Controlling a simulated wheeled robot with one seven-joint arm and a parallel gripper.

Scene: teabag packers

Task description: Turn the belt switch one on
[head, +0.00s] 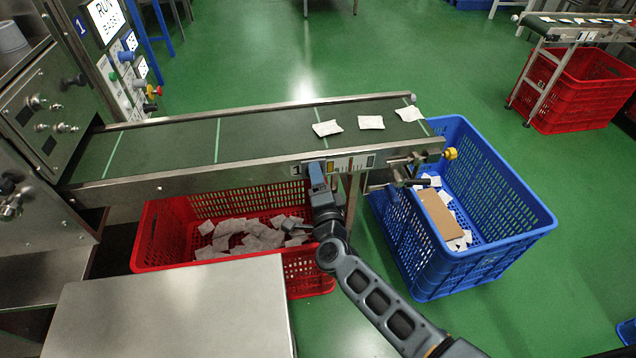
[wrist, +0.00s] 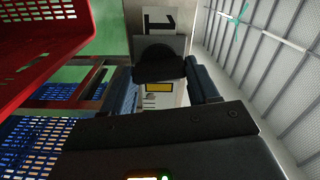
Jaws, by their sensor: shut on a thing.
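Belt switch one is mounted on the side rail of the belt conveyor (head: 250,170), beside a plate marked "1" (head: 296,169). In the wrist view its dark knob (wrist: 160,62) shows below the "1" (wrist: 158,20). My gripper (head: 316,172) is up against the rail at the switch, and its body hides most of the switch in the head view. In the wrist view my fingers (wrist: 162,85) are on either side of the knob, shut on it. Whether the switch stands on or off cannot be told.
Several white teabags lie near the belt's right end, including one (head: 327,128). A red crate (head: 150,235) with teabags stands under the belt. A blue crate (head: 530,225) stands at the belt's end. A metal table (head: 170,310) is at front left. A control panel (head: 108,20) shows "RUN".

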